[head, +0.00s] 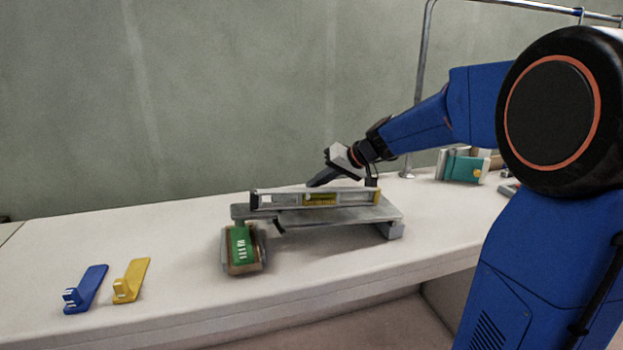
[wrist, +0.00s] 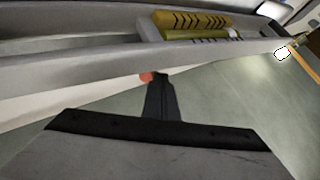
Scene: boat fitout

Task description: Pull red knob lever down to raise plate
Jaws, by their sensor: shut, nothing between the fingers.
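A grey metal plate (head: 350,217) is raised off the white bench on supports. A spirit level (head: 285,200) with a yellow vial block (wrist: 192,22) lies along it. My gripper (head: 316,182) is shut and empty, pointing left and down just behind the level. In the wrist view its dark closed fingers (wrist: 158,82) reach toward the grey side of the level. A small part of a red knob (wrist: 146,77) shows just left of the fingertips, partly hidden by them; I cannot tell whether they touch. The knob and its lever cannot be made out in the head view.
A brown block with a green label (head: 241,245) stands at the plate's front left. A blue bracket (head: 87,289) and a yellow bracket (head: 131,281) lie at the bench's left. Book-like items (head: 462,168) and a metal rail post (head: 419,90) are at the back right.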

